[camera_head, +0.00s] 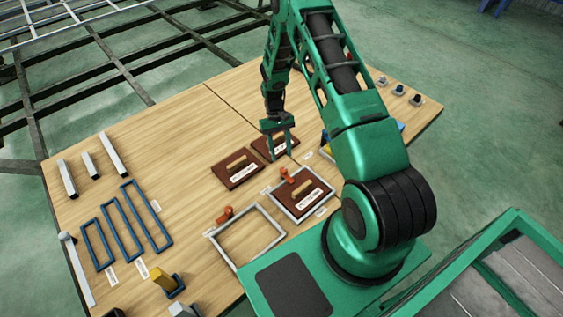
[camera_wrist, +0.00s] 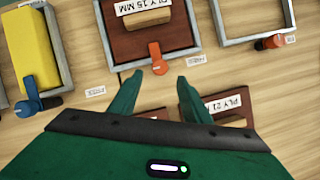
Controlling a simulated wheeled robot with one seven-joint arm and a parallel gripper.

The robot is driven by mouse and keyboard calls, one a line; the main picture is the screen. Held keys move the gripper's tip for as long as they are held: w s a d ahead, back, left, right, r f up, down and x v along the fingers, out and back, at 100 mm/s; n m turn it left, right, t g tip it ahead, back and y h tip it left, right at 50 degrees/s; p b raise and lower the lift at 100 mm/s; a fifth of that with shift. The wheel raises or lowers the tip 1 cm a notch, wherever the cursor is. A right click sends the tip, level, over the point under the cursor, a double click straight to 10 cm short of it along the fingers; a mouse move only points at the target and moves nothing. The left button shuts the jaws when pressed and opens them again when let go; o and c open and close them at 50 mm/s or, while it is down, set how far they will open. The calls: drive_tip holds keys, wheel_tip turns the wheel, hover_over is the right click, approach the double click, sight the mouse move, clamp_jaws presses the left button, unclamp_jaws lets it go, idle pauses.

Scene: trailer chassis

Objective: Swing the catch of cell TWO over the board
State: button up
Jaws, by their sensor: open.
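A brown board (camera_head: 312,199) marked PLY 15 MM lies in a grey frame; the wrist view also shows the board (camera_wrist: 181,36). An orange catch (camera_head: 287,175) sits at that frame's edge; in the wrist view this catch (camera_wrist: 156,57) crosses the frame's bar. A second orange catch (camera_head: 225,214) is at an empty grey frame (camera_head: 279,238). No cell number is readable, so I cannot tell which is TWO. My gripper (camera_head: 280,156) is open and empty; in the wrist view its fingertips (camera_wrist: 158,78) are just short of the first catch.
Two loose brown boards (camera_head: 226,180) lie behind the frames, partly under my gripper. A yellow block (camera_wrist: 27,48) with a blue catch (camera_wrist: 29,92) is at the wrist view's left. Blue frames (camera_head: 122,228) and grey bars stand at the table's left. Bare wood lies between.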

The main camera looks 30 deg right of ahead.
drive_tip(key=shift+v, duration=2.05)
drive_tip(key=s+d+r+m+t, duration=0.15)
drive_tip(key=s+r, duration=0.25)
drive_tip(key=r, duration=0.5)
drive_tip(key=s+d+r+h, duration=0.15)
drive_tip(key=s+r, duration=0.25)
drive_tip(key=r, duration=0.6)
drive_tip(key=s+d+r+t+y, duration=0.1)
drive_tip(key=s+d+r, duration=0.15)
drive_tip(key=r, duration=0.65)
drive_tip(key=s+a+r+m+t, duration=0.1)
drive_tip(key=s+r, duration=0.4)
drive_tip(key=s, duration=0.7)
drive_tip(key=s+a+r+m+t, duration=0.1)
drive_tip(key=s+r, duration=0.4)
drive_tip(key=s, duration=0.7)
drive_tip(key=shift+s+a+m, duration=0.25)
drive_tip(key=shift+a+m, duration=0.1)
drive_tip(key=shift+a, duration=0.5)
